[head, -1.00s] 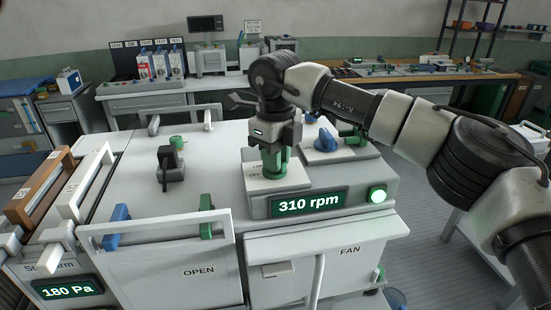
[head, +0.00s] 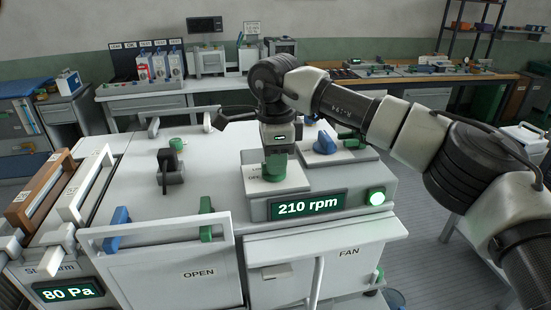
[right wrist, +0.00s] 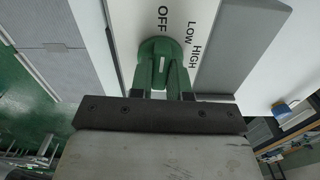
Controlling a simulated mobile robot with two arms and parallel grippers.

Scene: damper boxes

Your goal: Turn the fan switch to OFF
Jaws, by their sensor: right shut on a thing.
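The fan switch is a green knob (head: 275,168) on a white plate on top of the fan box. My right gripper (head: 275,150) comes down on it from above and is shut on it. In the right wrist view the green knob (right wrist: 161,50) sits between the fingers. The labels OFF, LOW and HIGH show beside it, and a pale mark on the knob lies roughly toward OFF. My left gripper is not in view.
A blue knob (head: 325,143) stands close right of the switch. A black handle (head: 168,172) stands to the left. The front panel marked OPEN (head: 170,268) has a blue and a green latch. A lower left display (head: 68,292) reads 80 Pa.

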